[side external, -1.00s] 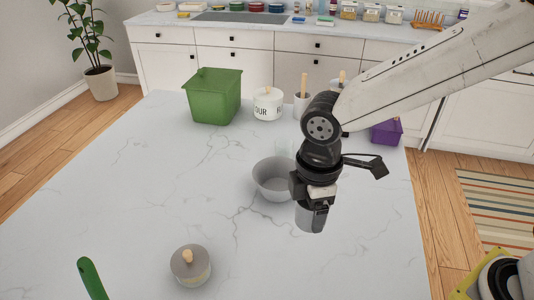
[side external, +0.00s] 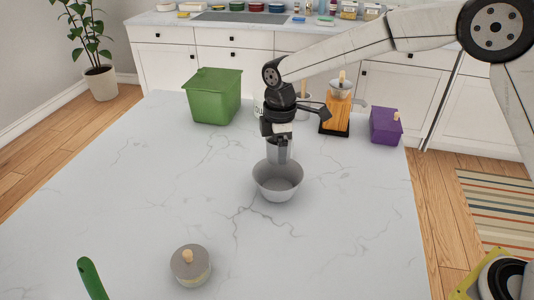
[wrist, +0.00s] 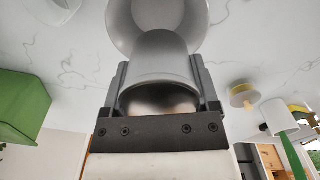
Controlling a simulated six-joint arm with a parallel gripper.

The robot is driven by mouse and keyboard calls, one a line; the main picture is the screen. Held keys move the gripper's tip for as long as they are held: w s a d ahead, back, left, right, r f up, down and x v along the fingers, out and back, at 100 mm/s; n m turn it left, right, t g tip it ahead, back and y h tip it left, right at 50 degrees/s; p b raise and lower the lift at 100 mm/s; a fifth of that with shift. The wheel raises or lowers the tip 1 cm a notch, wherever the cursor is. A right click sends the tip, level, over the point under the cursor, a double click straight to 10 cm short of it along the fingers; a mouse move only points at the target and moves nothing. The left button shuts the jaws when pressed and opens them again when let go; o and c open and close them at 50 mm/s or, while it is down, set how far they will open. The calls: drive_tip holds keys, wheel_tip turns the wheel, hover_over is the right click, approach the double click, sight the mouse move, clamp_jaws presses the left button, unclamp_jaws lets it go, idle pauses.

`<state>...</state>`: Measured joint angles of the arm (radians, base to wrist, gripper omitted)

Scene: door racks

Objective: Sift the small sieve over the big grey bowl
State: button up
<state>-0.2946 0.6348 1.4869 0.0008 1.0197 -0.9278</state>
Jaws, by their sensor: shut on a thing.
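The big grey bowl (side external: 278,188) stands upright on the marble counter near the middle. My gripper (side external: 279,141) is shut on the small sieve (side external: 279,153), a grey metal cup, and holds it just above the far side of the bowl. In the side view the sieve's lower end overlaps the bowl's back rim; touching or apart cannot be told. In the wrist view the fingers (wrist: 161,88) grip the sieve (wrist: 160,60) from both sides, and the bowl (wrist: 118,28) shows beyond it. The sieve's mesh and any contents are hidden.
A green bin (side external: 213,97) stands at the back left. A wooden stand (side external: 335,118) and a purple box (side external: 385,127) are at the back right. A lidded grey pot (side external: 190,267) and a green handle (side external: 91,278) are in front. The counter left of the bowl is clear.

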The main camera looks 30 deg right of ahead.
drive_tip(key=shift+w+d, duration=0.1)
drive_tip(key=shift+w, duration=0.05)
drive_tip(key=shift+f, duration=0.2)
drive_tip(key=shift+f, duration=1)
drive_tip(key=shift+s+d, duration=0.5)
drive_tip(key=shift+w+a, duration=0.95)
drive_tip(key=shift+a, duration=0.1)
drive_tip(key=shift+d, duration=0.1)
